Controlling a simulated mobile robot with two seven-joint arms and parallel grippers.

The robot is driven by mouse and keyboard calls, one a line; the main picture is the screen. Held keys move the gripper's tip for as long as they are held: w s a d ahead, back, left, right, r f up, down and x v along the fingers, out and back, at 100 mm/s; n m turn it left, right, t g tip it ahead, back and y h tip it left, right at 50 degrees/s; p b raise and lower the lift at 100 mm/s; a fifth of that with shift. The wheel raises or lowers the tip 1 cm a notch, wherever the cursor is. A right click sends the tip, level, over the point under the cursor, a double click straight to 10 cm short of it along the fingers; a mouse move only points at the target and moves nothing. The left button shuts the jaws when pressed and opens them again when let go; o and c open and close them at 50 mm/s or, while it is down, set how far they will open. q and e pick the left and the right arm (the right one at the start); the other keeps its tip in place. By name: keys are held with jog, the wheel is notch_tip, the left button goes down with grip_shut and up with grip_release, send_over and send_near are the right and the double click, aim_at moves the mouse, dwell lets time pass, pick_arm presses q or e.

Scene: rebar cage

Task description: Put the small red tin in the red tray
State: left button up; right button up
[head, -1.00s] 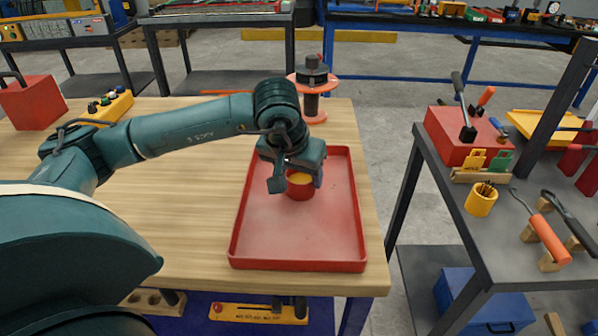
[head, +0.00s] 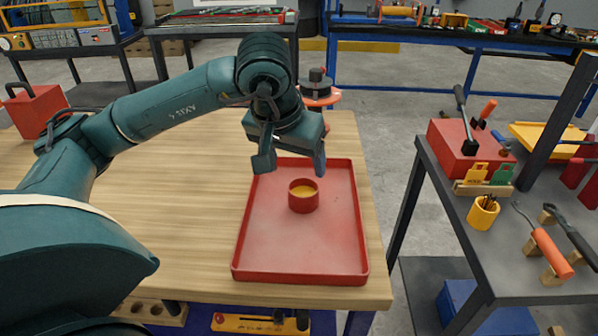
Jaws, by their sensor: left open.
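The small red tin (head: 303,203), with yellow inside it, stands upright in the red tray (head: 262,262), toward the tray's far half. The tray lies on the wooden table near its right edge. My left gripper (head: 292,168) is open and empty, above and slightly behind the tin, with its fingers apart from it. My right gripper is not in view.
A spool with an orange rim (head: 320,92) stands behind my left gripper. A red box with a handle (head: 37,108) is at the table's far left. A grey side table (head: 490,243) with tools stands to the right, across a gap. The table left of the tray is clear.

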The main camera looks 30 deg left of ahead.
pick_arm(q)
jog(key=shift+v, duration=1.4)
